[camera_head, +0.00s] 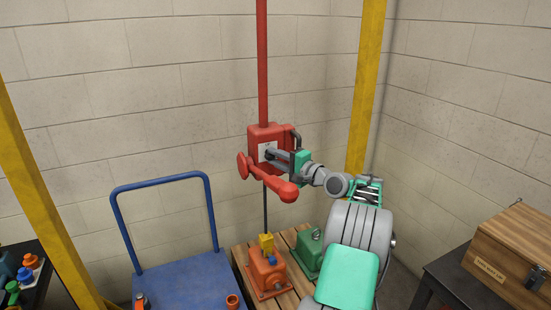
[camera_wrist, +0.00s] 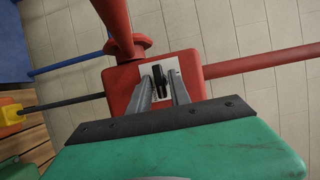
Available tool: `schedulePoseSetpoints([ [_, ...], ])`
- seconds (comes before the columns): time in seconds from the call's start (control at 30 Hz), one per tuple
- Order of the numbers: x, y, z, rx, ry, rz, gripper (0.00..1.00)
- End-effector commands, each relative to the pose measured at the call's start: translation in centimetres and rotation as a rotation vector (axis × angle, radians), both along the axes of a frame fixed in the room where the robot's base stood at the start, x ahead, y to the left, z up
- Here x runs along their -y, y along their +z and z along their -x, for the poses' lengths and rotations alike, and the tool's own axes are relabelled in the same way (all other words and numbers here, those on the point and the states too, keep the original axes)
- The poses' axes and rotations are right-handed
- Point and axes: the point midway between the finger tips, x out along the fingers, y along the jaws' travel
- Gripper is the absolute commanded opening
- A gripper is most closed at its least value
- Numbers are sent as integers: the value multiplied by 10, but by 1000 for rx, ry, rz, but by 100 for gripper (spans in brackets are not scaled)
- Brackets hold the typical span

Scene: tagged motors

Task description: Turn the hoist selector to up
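The red hoist box (camera_head: 256,134) hangs on a red pole in the head view and also fills the middle of the wrist view (camera_wrist: 120,78). Its white plate (camera_wrist: 173,68) carries a black selector knob (camera_wrist: 161,80), long along the up-down direction of the wrist view. My gripper (camera_head: 270,154) reaches the plate from the right. In the wrist view its two grey fingers (camera_wrist: 162,84) stand apart, one on each side of the knob. A narrow gap shows beside the knob; contact is unclear. The plate's markings are too small to read.
A red lever (camera_head: 275,185) with a rounded end sticks out below the box. A yellow block (camera_head: 266,242) hangs at an orange motor (camera_head: 267,275) on a wooden pallet; a green motor (camera_head: 308,254) stands beside it. A blue cart (camera_head: 190,280) and yellow posts (camera_head: 366,90) are near.

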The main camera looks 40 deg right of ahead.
Motion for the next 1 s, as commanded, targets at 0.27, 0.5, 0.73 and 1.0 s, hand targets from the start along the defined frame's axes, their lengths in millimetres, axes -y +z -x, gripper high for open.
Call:
schedulePoseSetpoints([
  [0.27,0,0,0,0,0,0,0],
  [0.5,0,0,0,-1,0,0,0],
  [0.73,0,0,0,-3,0,8,0],
  [1.0,-1,0,0,-28,1,96,0],
])
